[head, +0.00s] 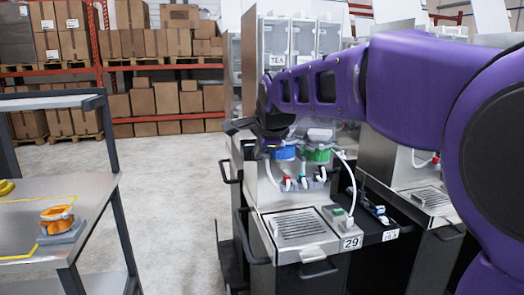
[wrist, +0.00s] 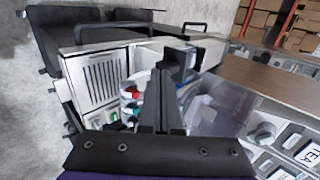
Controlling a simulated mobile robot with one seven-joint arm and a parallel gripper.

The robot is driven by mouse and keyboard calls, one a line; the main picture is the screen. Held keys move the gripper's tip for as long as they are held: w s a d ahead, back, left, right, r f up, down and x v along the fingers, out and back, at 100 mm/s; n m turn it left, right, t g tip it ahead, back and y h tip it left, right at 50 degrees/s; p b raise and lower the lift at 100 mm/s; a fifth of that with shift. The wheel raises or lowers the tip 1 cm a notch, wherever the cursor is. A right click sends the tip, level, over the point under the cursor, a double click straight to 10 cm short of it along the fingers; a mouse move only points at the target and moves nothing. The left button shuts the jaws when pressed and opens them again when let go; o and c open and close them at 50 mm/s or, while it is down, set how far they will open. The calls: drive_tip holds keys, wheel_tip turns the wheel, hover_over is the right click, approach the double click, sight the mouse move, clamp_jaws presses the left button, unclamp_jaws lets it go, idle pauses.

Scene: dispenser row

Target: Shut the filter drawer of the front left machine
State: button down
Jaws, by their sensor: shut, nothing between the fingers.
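The front left machine (head: 296,238), labelled 29, has a steel body, a slotted drip tray, and blue and green round parts higher up. My gripper (head: 272,132) is at its upper left, beside the blue part. In the wrist view my gripper (wrist: 160,74) is shut and empty, its two fingers side by side over the machine. A black block (wrist: 176,58) shows at or just beyond the fingertips; I cannot tell if they touch. I cannot make out the filter drawer clearly; my wrist and gripper cover much of that area in the head view.
Black bar handles (head: 318,268) stick out from the machine fronts. A second machine (head: 425,195) stands to the right. A cart (head: 85,235) at the left holds an orange item (head: 57,219). Clear floor (head: 180,190) lies between. Shelves of boxes (head: 160,43) stand behind.

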sight(251, 149)
drive_tip(key=shift+w+a+r+p, duration=0.1)
drive_tip(key=shift+w+a+p, duration=0.25)
drive_tip(key=shift+w, duration=0.65)
drive_tip(key=shift+w+a+f+p, duration=0.15)
drive_tip(key=shift+w+p, duration=0.3)
drive_tip(key=shift+w, duration=0.5)
drive_tip(key=shift+w+a+r+p, duration=0.15)
drive_tip(key=shift+w+a+p, duration=0.2)
drive_tip(key=shift+w, duration=0.65)
drive_tip(key=shift+d, duration=0.1)
